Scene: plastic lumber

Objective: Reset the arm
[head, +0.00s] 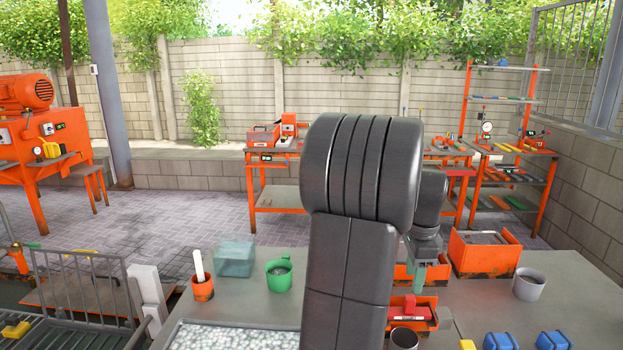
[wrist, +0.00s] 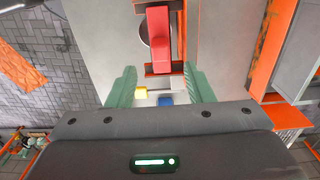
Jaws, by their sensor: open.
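My arm (head: 352,200) rises through the middle of the head view, bent over at the top, and hides part of the table behind it. My gripper (wrist: 160,84) shows in the wrist view with its two green fingers spread wide and nothing held between them. In the head view only a small part of the gripper shows to the right of the arm, pointing down over the table. A red piece (wrist: 158,38) in an orange tray lies beyond the fingertips in the wrist view, apart from them.
On the grey table stand a green mug (head: 279,276), an orange cup (head: 203,288) with a white stick, a clear box (head: 235,260), a grey mug (head: 528,286) and an orange bin (head: 484,262). Blue blocks (head: 500,342) lie at the front right. Orange shelves (head: 508,150) stand behind.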

